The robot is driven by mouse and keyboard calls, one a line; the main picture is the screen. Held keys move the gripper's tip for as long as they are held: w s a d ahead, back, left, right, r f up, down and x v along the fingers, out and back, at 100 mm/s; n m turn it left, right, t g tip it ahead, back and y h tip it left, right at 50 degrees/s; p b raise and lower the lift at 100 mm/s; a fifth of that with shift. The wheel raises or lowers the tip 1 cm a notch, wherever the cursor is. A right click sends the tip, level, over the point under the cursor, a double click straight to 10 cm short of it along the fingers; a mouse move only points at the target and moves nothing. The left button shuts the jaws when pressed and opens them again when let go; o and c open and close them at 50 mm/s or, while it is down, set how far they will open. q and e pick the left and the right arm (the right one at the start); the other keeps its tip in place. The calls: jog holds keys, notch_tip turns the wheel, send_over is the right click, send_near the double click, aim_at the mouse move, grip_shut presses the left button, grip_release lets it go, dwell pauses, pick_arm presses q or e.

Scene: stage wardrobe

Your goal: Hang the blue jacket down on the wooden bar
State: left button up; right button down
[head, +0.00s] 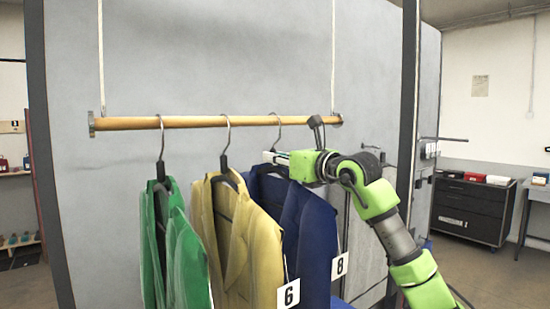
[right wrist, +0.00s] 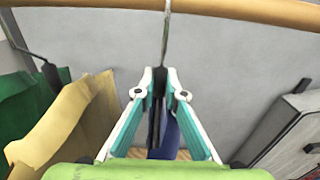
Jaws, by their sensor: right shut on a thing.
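The blue jacket (head: 308,235) is on a dark hanger with a metal hook (head: 277,130), at the right end of the row under the wooden bar (head: 215,122). The hook's top is at the bar's height; whether its weight rests on the bar I cannot tell. My right gripper (head: 270,157) is shut on the hanger's dark neck, just below the bar. In the right wrist view the fingers (right wrist: 157,85) pinch this neck, and the hook's wire (right wrist: 166,35) rises across the bar (right wrist: 240,8). Its top is cut off there. My left gripper is not in view.
A yellow jacket (head: 240,235) tagged 6 and a green jacket (head: 175,250) hang from the bar to the left. A tag 8 (head: 340,265) shows by the blue jacket. A grey panel (head: 220,60) stands behind. A dark drawer cabinet (head: 470,210) stands far right.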

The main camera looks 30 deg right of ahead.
jog(key=c, duration=2)
grip_release()
jog(key=shift+s, duration=0.15)
jog(key=s, duration=0.8)
jog(key=s+d, duration=0.1)
jog(key=s, duration=0.2)
jog(key=shift+s, duration=0.4)
